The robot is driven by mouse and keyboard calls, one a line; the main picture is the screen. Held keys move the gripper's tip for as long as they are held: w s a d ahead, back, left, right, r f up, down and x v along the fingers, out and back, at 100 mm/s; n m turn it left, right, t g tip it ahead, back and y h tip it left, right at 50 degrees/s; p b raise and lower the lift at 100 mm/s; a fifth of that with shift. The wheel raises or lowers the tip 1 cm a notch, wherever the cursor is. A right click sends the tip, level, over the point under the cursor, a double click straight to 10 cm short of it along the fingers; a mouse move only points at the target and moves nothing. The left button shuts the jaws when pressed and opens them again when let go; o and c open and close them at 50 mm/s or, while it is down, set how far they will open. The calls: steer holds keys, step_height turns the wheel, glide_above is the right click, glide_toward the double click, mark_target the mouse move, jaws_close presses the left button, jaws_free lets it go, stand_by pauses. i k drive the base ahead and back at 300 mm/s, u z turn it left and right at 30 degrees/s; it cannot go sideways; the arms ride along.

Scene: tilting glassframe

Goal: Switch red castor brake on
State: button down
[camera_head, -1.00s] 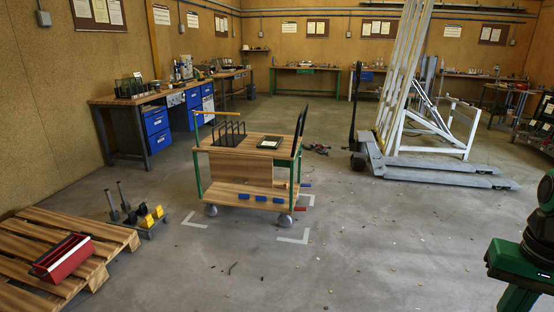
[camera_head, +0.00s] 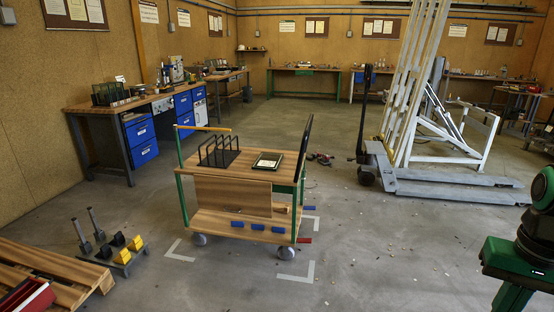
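A wooden two-deck trolley (camera_head: 235,221) with green posts stands in the middle of the floor. A small red pedal (camera_head: 304,240) sticks out at its lower right corner, beside the front right castor (camera_head: 286,253). It looks like the red castor brake; it is too small to tell whether it is up or down. A blue pedal (camera_head: 310,208) sticks out behind it on the same side. The front left castor (camera_head: 199,239) also shows. Green and black links of my arm show at the right edge; my gripper is not in view.
White corner marks (camera_head: 297,276) lie on the floor around the trolley. A pallet (camera_head: 62,270) with a red toolbox (camera_head: 27,297) and a low rack with yellow blocks (camera_head: 125,257) are at left. A grey pallet-jack-like lift (camera_head: 440,187) stands at right. Floor right of the trolley is mostly open.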

mark_target(299, 240)
steer(key=z, duration=0.2)
steer(key=i, duration=2.8)
steer(key=z, duration=0.2)
